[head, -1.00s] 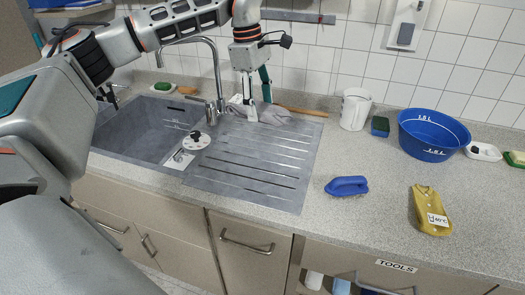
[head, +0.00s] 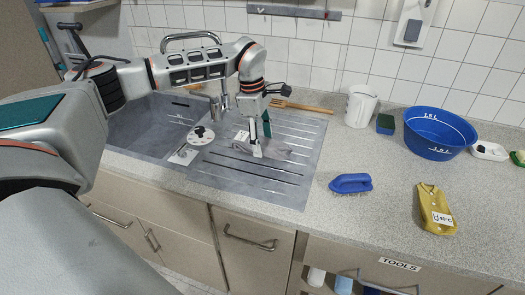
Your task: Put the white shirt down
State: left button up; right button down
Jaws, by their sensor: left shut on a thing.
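The white shirt (head: 277,149) looks pale grey and folded small, with a white label at its left. It is at the middle of the grey ribbed drainboard (head: 297,178), right of the sink basin. My left gripper (head: 257,150) points down and is shut on the shirt. The shirt is at or just above the drainboard; I cannot tell if it touches. The gripper hides part of it. My right gripper is not in view.
The grey sink (head: 137,128) lies left, with a white dial disc (head: 201,135) by its edge. A wooden utensil (head: 302,107) lies behind. On the counter are a white jug (head: 359,106), blue basin (head: 436,138), blue brush (head: 350,184) and yellow folded shirt (head: 434,209).

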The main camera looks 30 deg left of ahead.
pick_arm(q)
jog(key=shift+f, duration=2.15)
jog(key=shift+f, duration=0.15)
jog(key=o, duration=1.4)
jog(key=shift+o, duration=0.2)
jog(key=r, duration=0.4)
jog(key=a+r, duration=0.1)
jog(key=r, duration=0.7)
jog(key=shift+s+a, duration=0.3)
jog(key=shift+s, duration=0.05)
